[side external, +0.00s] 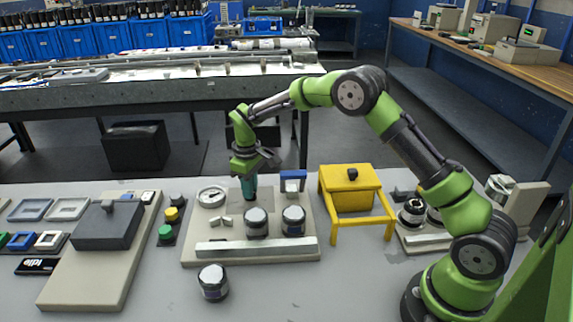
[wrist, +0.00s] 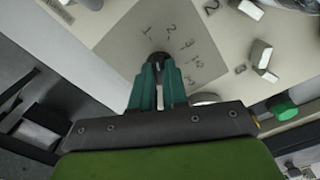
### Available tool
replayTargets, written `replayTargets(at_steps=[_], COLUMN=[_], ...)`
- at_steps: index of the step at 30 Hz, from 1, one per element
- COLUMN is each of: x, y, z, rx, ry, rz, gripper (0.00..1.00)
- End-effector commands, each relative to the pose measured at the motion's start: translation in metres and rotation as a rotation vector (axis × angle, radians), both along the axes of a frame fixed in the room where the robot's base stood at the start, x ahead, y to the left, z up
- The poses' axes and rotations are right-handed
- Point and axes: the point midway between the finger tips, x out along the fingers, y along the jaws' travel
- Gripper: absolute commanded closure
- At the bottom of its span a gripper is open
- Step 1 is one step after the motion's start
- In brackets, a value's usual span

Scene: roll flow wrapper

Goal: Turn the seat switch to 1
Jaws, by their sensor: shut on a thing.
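The seat switch is a small black knob (wrist: 157,60) on a grey dial plate (wrist: 125,55), seen in the wrist view. Marks are printed in an arc around it, with 1, 2 and 3 readable; the rest are too small to read surely. My gripper (wrist: 158,77) has its teal fingers shut on the knob from above. Which mark the knob points at cannot be told, since the fingers cover part of it. In the side view my gripper (side external: 250,187) points down at the plate (side external: 236,198), behind two jars, and hides the knob.
Two dark jars with silvery lids (side external: 256,222) (side external: 293,220) stand close in front, behind a metal bar (side external: 257,246). A round gauge (side external: 211,196) is left of the plate. A blue-topped block (side external: 292,178) and a yellow stand (side external: 350,185) are to the right. Another jar (side external: 213,283) stands in front.

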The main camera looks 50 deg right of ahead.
Motion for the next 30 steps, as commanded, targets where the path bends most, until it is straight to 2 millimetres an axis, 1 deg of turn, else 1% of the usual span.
replayTargets(at_steps=[1, 10, 26, 27, 29, 30], x=[-0.0003, -0.0003, -0.0003, -0.0003, -0.0003, -0.0002], y=[0.0001, 0.0001, 0.0002, 0.0002, 0.0001, 0.0002], z=[0.0026, 0.0027, 0.0027, 0.0027, 0.0023, 0.0021], rx=[0.002, 0.001, 0.001, 0.001, 0.001, 0.001], ry=[0.001, 0.000, 0.000, 0.000, 0.000, 0.000], rz=[0.023, 0.129, 0.150, 0.150, 0.150, 0.150], gripper=[1.00, 1.00, 1.00, 0.80, 0.71, 0.65])
